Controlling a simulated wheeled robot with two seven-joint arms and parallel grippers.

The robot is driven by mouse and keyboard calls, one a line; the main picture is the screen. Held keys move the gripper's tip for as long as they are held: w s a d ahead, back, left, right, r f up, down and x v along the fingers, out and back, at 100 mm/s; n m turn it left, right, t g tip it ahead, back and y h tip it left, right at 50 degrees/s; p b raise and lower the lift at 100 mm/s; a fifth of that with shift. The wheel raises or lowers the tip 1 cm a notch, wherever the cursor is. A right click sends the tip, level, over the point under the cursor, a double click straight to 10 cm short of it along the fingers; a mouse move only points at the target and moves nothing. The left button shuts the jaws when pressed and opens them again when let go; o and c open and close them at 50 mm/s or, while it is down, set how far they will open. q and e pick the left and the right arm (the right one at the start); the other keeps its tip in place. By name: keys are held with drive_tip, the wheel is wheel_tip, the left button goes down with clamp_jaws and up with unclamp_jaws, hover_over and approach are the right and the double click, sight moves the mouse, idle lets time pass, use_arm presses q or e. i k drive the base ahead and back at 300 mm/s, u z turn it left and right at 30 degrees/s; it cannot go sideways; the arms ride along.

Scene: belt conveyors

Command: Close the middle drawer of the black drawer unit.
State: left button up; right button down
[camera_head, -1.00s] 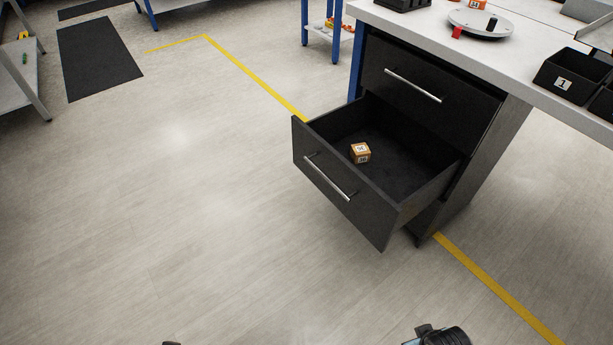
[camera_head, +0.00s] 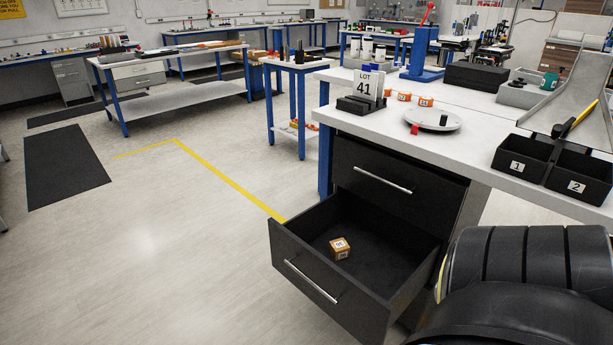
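The black drawer unit (camera_head: 462,208) stands under the white workbench. Its middle drawer (camera_head: 322,296) is pulled far out toward the lower left, with a silver bar handle (camera_head: 310,281) on its front. An orange-brown cube (camera_head: 340,248) with printed labels lies inside on the drawer floor. The drawer above it (camera_head: 384,183) is shut. A large black part of my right arm fills the lower right corner, right of the open drawer, and hides the unit's lower right side. Neither gripper's fingers show in the view.
On the workbench (camera_head: 450,151) are a LOT 41 sign (camera_head: 369,87), orange cubes (camera_head: 404,97), a round grey plate (camera_head: 433,120) and black bins (camera_head: 523,160). A blue-legged stand (camera_head: 297,66) is behind. The floor left of the drawer is clear.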

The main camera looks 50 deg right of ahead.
sight(391, 259)
drive_tip(key=i, duration=1.2)
drive_tip(key=z, duration=2.2)
